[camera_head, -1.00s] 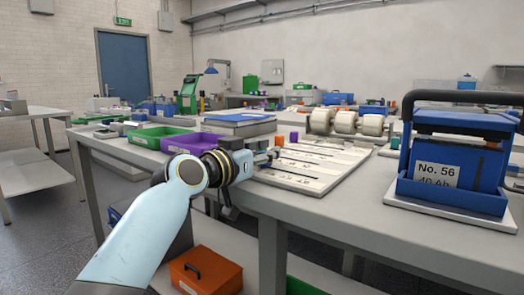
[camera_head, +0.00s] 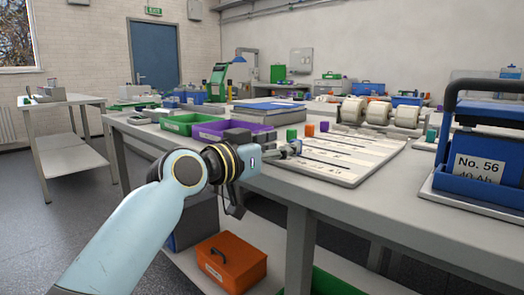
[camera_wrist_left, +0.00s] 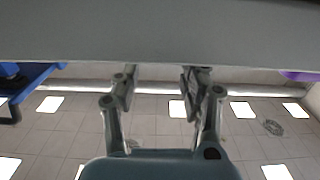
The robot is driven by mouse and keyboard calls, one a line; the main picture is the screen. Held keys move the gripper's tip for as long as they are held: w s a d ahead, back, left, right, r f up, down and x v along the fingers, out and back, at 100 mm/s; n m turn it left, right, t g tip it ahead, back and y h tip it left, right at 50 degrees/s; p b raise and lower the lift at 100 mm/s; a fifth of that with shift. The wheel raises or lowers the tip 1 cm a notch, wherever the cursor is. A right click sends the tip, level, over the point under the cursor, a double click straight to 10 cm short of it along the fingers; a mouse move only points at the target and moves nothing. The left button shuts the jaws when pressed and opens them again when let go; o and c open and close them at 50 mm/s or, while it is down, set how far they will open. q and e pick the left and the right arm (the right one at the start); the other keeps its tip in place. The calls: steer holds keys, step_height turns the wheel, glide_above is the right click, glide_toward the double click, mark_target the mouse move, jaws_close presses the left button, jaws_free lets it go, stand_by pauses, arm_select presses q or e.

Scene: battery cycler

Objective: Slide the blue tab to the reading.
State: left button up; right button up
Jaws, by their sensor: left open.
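The white slotted board (camera_head: 345,157) lies on the bench with dark marks along its strips. A green tab (camera_head: 291,134), an orange tab (camera_head: 309,129) and a purple tab (camera_head: 324,126) stand at its left edge. I cannot make out a blue tab for sure; my left gripper covers the near-left end of the board. My left gripper (camera_head: 290,150) is at that end, its fingers small and partly hidden by the wrist. In the left wrist view the gripper (camera_wrist_left: 157,88) has its fingers apart, with nothing seen between them. My right gripper is not in view.
The bench edge (camera_wrist_left: 160,35) crosses the top of the wrist view. Green (camera_head: 187,124) and purple (camera_head: 232,131) trays stand left of the board. White rollers (camera_head: 380,112) stand behind it. A blue battery (camera_head: 485,150) in a holder stands at right. An orange box (camera_head: 228,262) is below.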

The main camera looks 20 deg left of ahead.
arm_select(q)
steer(key=v, duration=0.6)
steer(key=shift+s, duration=0.2)
